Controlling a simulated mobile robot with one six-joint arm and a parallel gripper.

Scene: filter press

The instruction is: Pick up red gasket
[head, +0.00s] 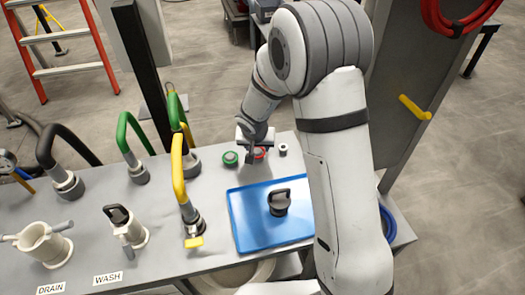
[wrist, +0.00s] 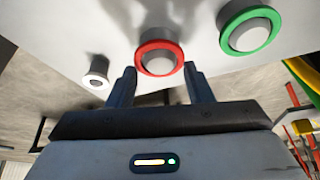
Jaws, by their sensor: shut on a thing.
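The red gasket (wrist: 160,46) is a flat red ring around a light grey round centre, in the upper middle of the wrist view. In the head view only a part of the red gasket (head: 260,153) shows beside my gripper (head: 251,155). In the wrist view the two dark fingers of my gripper (wrist: 160,82) are on either side of the gasket's near part and shut on it. The gasket appears to be still at its place on the grey surface; any gap beneath it is hard to tell.
A green gasket (head: 230,158) is left of the red one, and a small white ring (head: 283,148) is right of it. A blue tray (head: 240,236) with a black-handled fitting (head: 279,203) lies in front. A yellow-handled hose (head: 179,170) stands at the left.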

